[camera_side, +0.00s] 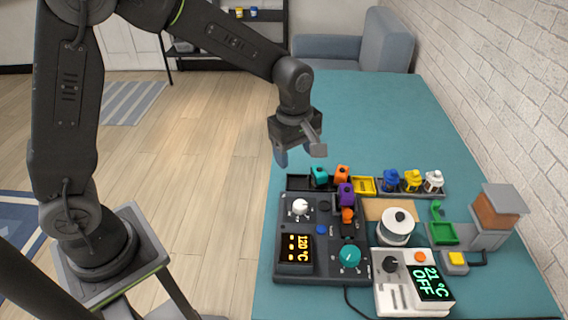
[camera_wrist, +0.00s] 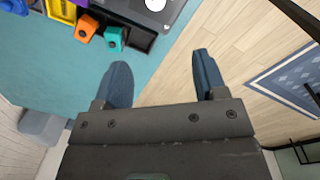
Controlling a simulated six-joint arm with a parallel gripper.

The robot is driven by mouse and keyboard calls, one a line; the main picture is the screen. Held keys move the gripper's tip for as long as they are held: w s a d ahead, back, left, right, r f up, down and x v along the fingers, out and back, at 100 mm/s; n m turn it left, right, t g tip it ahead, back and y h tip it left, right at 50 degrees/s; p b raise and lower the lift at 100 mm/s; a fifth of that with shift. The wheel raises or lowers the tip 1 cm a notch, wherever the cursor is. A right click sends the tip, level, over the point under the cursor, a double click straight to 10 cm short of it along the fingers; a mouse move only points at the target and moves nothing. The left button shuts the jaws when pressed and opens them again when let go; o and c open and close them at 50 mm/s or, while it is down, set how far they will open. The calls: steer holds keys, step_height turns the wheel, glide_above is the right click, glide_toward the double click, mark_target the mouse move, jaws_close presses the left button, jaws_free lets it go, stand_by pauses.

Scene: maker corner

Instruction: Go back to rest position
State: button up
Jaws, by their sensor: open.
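My gripper (camera_side: 298,154) hangs above the left edge of the teal table (camera_side: 350,105), behind the row of small coloured blocks. Its two fingers are apart with nothing between them. In the wrist view, my gripper (camera_wrist: 160,80) shows both blue-grey fingertips spread wide, over the table's edge and the wooden floor. It touches none of the objects on the table.
A black control box (camera_side: 288,235) with a lit display stands at the table's front left. A teal block (camera_side: 319,176), an orange block (camera_side: 342,174) and a purple block (camera_side: 346,195) sit near it. A white device (camera_side: 390,297) stands front right. The table's far part is clear.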

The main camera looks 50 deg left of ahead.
steer(key=s+a+r+m+t, duration=0.2)
steer(key=s+r+m, duration=0.4)
steer(key=s+m, duration=0.2)
steer(key=s+a+r+m+t, duration=0.3)
steer(key=s+r+m, duration=0.3)
steer(key=s, duration=0.6)
steer(key=shift+s+a+r+m, duration=0.15)
steer(key=shift+r+m, duration=0.15)
steer(key=shift+m, duration=0.8)
